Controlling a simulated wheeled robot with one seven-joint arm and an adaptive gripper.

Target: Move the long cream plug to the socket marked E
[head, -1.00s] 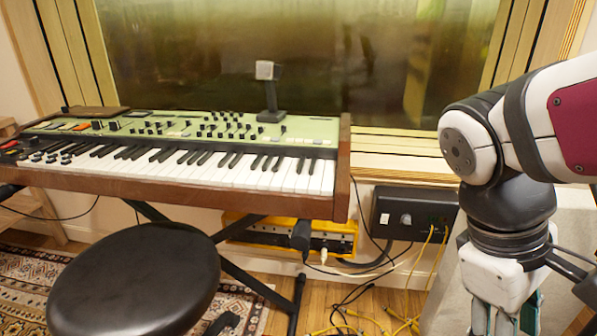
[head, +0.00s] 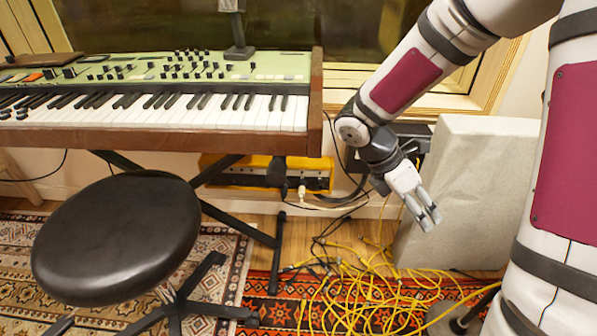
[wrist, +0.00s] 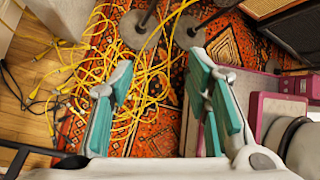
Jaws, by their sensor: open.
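A cream plug (head: 302,190) with a pale cable sits at the front of the yellow box (head: 318,164) under the keyboard's right end. Any letter marks there are too small to read. A black wall box (head: 412,131) is largely hidden behind my arm. My gripper (head: 431,217) is open and empty, pointing down, right of the yellow box and apart from the plug. In the wrist view my gripper's teal-padded fingers (wrist: 162,62) are spread over the rug and cables. Neither the plug nor the yellow box shows clearly there.
The keyboard (head: 180,118) on its crossed stand overhangs the yellow box. A black stool (head: 115,235) stands at front left. Tangled yellow cables (head: 365,290) cover the floor below my gripper. A pale grey block (head: 475,180) stands close to the right.

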